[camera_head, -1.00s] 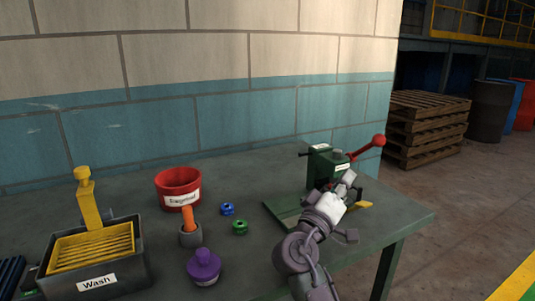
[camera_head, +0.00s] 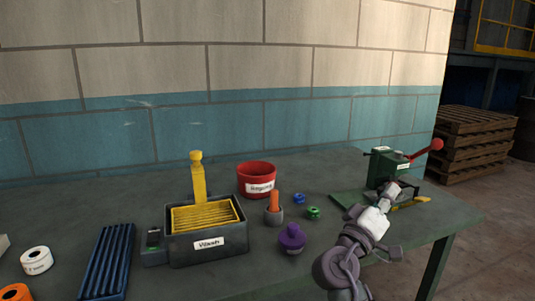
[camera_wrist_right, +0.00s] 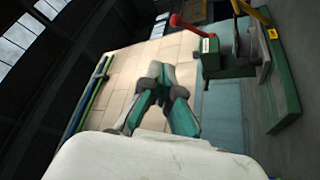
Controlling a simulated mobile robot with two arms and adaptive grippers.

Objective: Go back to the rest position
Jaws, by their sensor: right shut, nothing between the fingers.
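My right gripper (camera_head: 404,188) is at the right of the table in the head view, in front of the green capstan device (camera_head: 386,168) with its red-knobbed lever, and hides part of it. In the right wrist view its fingers (camera_wrist_right: 158,72) are closed together with nothing between them. There the green device (camera_wrist_right: 228,66) stands to the right, apart from the fingers. My left gripper is not in view.
On the grey-green table (camera_head: 310,262) stand a Wash tray (camera_head: 207,244) with a yellow rack, a red bin (camera_head: 256,180), an orange-handled tool (camera_head: 273,207), a purple-topped piece (camera_head: 291,237), and small blue (camera_head: 299,198) and green (camera_head: 313,212) parts. A blue rack (camera_head: 107,262) lies left.

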